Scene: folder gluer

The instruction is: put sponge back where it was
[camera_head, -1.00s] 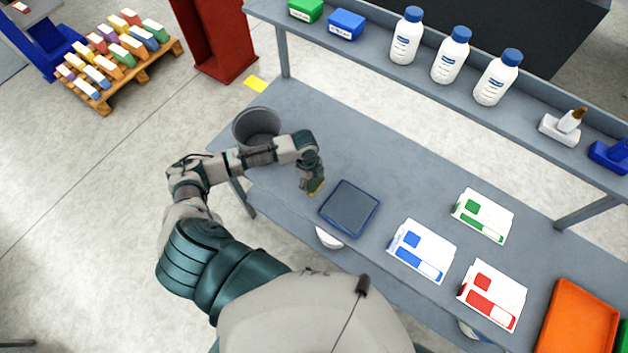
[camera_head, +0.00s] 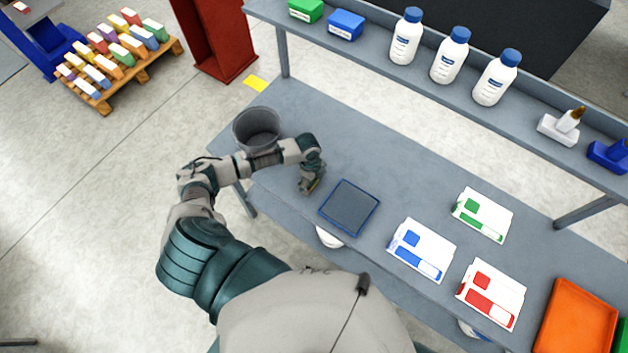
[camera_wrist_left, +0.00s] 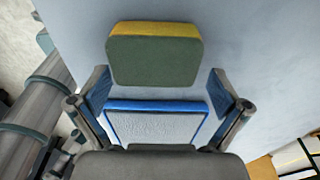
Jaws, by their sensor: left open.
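The sponge (camera_wrist_left: 155,58) is green with a yellow edge. In the wrist view it lies just beyond my fingertips, on or close to the grey bench. A blue-rimmed tray (camera_head: 350,208) lies right of the gripper in the head view. The blue-rimmed tray (camera_wrist_left: 155,125) also shows between the fingers in the wrist view. My right gripper is out of view.
A grey bin (camera_head: 257,128) stands at the bench's left end, close to my forearm. White boxes with blue (camera_head: 421,250), green (camera_head: 482,215) and red (camera_head: 491,293) marks lie to the right, before an orange tray (camera_head: 577,322). Bottles (camera_head: 450,55) stand on the shelf.

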